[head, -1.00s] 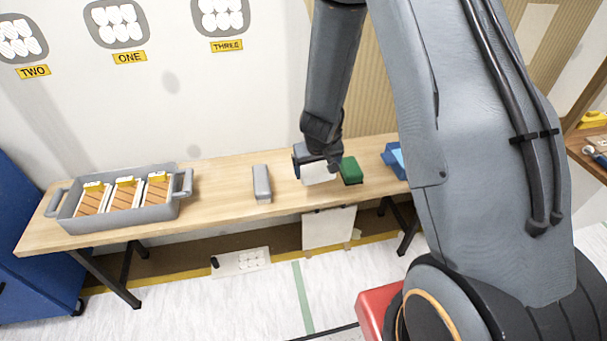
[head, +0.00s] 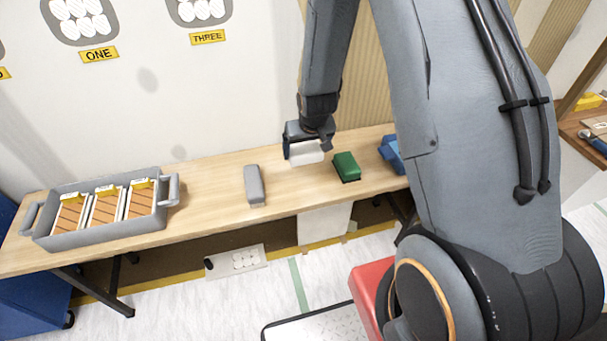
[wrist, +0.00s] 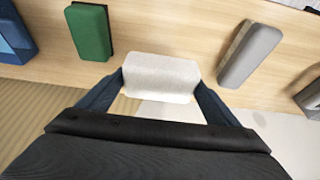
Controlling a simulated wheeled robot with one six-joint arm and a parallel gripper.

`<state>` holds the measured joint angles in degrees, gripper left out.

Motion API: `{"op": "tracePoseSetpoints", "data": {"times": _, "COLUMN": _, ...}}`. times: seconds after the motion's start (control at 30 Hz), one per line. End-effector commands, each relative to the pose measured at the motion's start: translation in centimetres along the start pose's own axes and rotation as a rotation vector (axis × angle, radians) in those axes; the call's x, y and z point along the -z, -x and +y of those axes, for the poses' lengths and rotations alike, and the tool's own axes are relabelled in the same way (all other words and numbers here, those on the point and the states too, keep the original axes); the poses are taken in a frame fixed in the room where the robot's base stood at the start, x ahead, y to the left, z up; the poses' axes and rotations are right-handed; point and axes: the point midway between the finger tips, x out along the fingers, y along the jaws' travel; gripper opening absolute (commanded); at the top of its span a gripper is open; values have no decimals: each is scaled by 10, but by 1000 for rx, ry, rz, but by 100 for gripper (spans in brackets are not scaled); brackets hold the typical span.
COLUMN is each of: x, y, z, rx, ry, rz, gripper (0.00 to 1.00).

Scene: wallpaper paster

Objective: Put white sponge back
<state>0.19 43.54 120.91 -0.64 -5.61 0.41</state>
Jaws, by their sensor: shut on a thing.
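The white sponge (head: 306,152) is a pale block held in my gripper (head: 308,142), over the table between the grey block and the green block. In the wrist view the white sponge (wrist: 161,77) sits between the two blue fingers of my gripper (wrist: 160,85), which are shut on its ends. The sponge appears raised above the wooden table. Part of it is hidden behind the gripper in the head view.
A green block (head: 346,166) on a dark base and a grey block (head: 254,185) stand on the table (head: 215,190). A grey tray (head: 100,232) with striped pieces is at left. A blue container (head: 392,153) is at right. Bare wood lies between grey and green blocks.

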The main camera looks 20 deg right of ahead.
Motion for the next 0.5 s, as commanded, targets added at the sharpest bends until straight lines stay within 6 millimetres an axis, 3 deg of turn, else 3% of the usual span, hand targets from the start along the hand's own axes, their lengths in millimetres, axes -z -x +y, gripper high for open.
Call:
{"op": "tracePoseSetpoints", "data": {"times": 0.3, "x": -19, "y": -43, "z": -4, "rx": 3, "ry": 6, "rz": -4, "gripper": 62}}
{"op": "tracePoseSetpoints", "data": {"times": 0.5, "x": -22, "y": -56, "z": -3, "rx": 2, "ry": 4, "rz": -2, "gripper": 62}}
